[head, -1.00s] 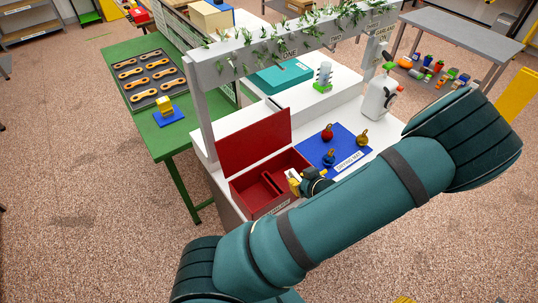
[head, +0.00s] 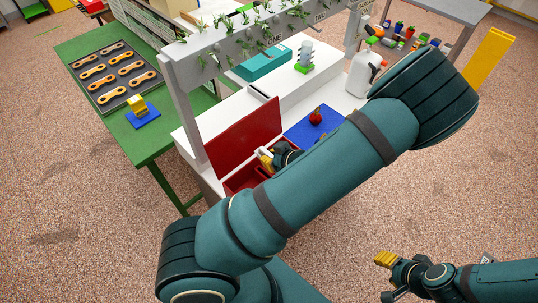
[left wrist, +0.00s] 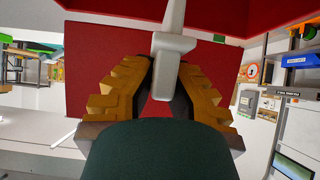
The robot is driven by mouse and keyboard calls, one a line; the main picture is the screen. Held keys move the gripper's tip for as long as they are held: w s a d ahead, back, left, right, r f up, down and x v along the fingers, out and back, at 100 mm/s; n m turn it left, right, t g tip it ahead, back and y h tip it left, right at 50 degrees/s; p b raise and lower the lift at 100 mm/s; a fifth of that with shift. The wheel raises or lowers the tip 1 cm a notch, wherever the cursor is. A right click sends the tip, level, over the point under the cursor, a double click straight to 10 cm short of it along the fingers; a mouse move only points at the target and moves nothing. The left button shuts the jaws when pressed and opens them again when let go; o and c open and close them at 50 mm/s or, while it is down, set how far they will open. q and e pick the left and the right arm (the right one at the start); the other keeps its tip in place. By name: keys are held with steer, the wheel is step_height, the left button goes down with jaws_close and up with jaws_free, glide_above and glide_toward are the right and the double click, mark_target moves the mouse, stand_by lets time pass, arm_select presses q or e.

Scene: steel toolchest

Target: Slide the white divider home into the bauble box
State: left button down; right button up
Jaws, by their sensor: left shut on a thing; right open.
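The red bauble box (head: 231,186) stands on the white bench with its red lid (head: 243,135) raised. My left gripper (head: 268,160) is at the back right of the box, close to the lid. In the left wrist view its yellow fingers (left wrist: 152,92) are shut on the white divider (left wrist: 173,42), with red surfaces behind and above. How deep the divider sits, and whether it touches the box, I cannot tell. My left arm hides the front of the box. My right gripper (head: 386,261) is open and empty, over the floor at lower right.
A red bauble (head: 316,117) stands on the blue mat (head: 301,132); my arm covers the rest of the mat. A white bottle (head: 362,74) stands beyond it. A grey post (head: 187,110) and leafy beam (head: 220,42) frame the bench. A green table (head: 84,54) is at left.

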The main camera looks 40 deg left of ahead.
arm_select(q)
steer(key=shift+d+r+p, duration=0.1)
steer(key=shift+p, duration=0.25)
step_height(320, 180, down, 6)
steer(key=b, duration=0.4)
steer(key=shift+p, duration=0.45)
stand_by(2.0)
steer(key=shift+f+b, duration=1.4)
steer(key=shift+f, duration=0.45)
steer(key=c, duration=1.1)
jaws_free()
steer(key=shift+o, duration=0.2)
steer(key=w+v, duration=0.1)
steer(key=v, duration=1.1)
steer(key=shift+s, duration=0.45)
